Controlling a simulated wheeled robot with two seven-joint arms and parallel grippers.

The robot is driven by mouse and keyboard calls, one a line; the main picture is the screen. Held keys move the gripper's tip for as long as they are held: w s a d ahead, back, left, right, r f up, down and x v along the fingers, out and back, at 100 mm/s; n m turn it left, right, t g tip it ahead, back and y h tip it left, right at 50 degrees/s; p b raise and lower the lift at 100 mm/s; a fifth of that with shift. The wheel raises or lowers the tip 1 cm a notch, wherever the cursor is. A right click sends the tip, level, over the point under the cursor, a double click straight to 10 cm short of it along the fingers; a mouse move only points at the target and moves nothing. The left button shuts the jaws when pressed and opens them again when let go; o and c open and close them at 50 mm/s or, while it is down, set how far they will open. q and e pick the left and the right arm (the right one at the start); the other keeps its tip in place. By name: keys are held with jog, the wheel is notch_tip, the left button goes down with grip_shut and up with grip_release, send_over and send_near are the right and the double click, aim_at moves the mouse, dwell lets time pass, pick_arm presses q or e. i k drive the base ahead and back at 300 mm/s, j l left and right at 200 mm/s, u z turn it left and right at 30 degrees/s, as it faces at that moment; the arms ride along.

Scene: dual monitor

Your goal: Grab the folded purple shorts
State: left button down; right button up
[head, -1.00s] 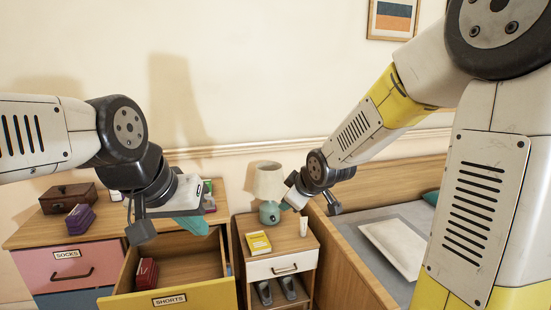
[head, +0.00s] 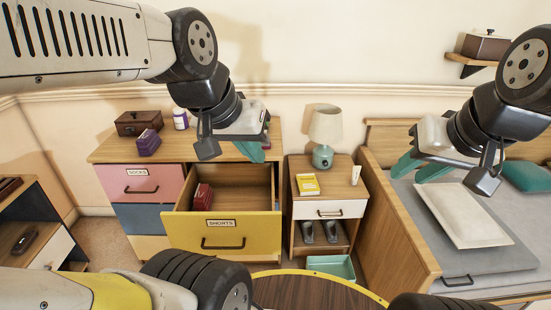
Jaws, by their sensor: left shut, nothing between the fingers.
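The folded purple shorts (head: 148,142) appear as a small purple stack on top of the dresser, near its left part. My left gripper (head: 252,152) is shut and empty above the right part of the dresser, to the right of the purple stack and apart from it. My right gripper (head: 419,170) is at the right, in front of the bed, with its teal fingers apart and nothing seen between them.
The yellow SHORTS drawer (head: 222,229) stands open with a red folded item (head: 203,196) inside. A brown box (head: 138,122) and a white jar (head: 181,119) share the dresser top. A nightstand (head: 336,190) with a lamp (head: 324,135) stands right of it.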

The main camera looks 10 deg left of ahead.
aim_at(147, 143)
jog(key=u, duration=1.5)
jog(key=i+j+z, duration=0.2)
jog(key=i+j, duration=1.6)
jog(key=j, duration=0.15)
